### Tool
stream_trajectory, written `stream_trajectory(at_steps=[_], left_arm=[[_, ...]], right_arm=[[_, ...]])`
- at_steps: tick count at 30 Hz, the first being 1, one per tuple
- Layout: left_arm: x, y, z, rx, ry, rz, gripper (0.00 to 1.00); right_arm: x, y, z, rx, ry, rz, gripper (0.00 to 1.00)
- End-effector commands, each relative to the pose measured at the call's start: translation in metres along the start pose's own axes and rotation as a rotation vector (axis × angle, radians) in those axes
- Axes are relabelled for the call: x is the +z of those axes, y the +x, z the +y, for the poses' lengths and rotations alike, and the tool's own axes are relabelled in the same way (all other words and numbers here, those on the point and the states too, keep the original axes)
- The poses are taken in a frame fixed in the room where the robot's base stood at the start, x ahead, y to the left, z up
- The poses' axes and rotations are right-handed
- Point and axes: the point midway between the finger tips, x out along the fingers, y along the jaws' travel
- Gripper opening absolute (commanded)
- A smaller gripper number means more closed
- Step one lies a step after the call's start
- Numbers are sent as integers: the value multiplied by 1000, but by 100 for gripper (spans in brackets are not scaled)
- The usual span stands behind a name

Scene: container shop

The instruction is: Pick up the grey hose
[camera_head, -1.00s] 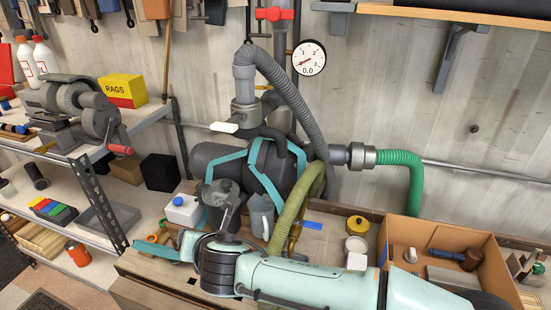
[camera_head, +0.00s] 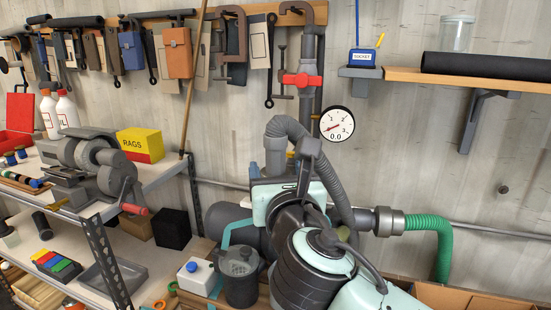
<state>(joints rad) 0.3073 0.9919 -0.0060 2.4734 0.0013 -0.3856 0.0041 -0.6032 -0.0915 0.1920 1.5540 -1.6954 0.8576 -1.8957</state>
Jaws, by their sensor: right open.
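The grey hose (camera_head: 339,190) is a ribbed, bent tube. Its upper end sits at the top of a grey upright pipe (camera_head: 275,158), and it arcs over and runs down to the right behind my right arm. My right gripper (camera_head: 308,158) is raised in front of the hose's upper part, at the end of my pale green and dark grey arm. It is open, and its fingers are partly hidden by the wrist. I cannot tell whether it touches the hose. My left gripper is not in view.
A green hose (camera_head: 431,224) joins a grey coupling (camera_head: 382,221) right of the grey hose. A red-handled valve (camera_head: 301,80) and a round gauge (camera_head: 337,125) are above. A wall shelf (camera_head: 500,76) is upper right.

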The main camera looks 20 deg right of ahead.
Motion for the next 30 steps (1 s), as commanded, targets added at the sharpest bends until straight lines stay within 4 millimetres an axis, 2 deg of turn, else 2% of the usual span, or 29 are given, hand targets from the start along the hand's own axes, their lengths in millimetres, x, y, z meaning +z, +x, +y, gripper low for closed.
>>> stream_trajectory(at_steps=[4,13,22,27,28,30], left_arm=[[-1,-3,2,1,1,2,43],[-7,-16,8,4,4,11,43],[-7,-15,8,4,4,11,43],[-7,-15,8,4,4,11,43],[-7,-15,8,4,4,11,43],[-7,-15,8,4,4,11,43]], right_arm=[[1,10,-1,0,1,-1,71],[3,52,-2,0,1,0,71],[2,55,-2,1,2,0,71],[2,55,-2,1,2,0,15],[2,55,-2,1,2,0,7],[3,55,-2,1,2,-1,7]])
